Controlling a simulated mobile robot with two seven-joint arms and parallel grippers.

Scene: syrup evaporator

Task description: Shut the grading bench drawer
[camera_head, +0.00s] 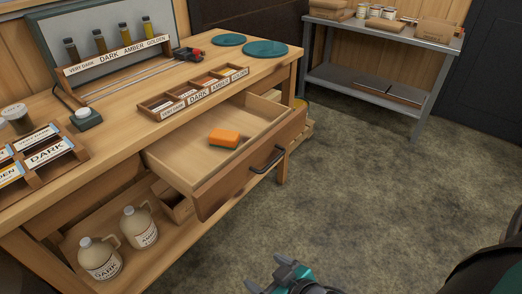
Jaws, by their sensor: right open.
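The grading bench (108,133) is wooden and stands at the left. Its drawer (239,175) is pulled out toward the open floor, with a dark bar handle (267,160) on its front. My right gripper (271,277) is at the bottom middle, below and in front of the drawer, apart from the handle. It is open with nothing visible between its fingers. My left gripper does not show.
On the bench top are a labelled sorting tray (192,97), a rack of sample bottles and two teal discs (265,48). Two jugs (100,258) stand on the lower shelf. A grey metal table (385,38) is at the back right. The floor (370,180) before the drawer is clear.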

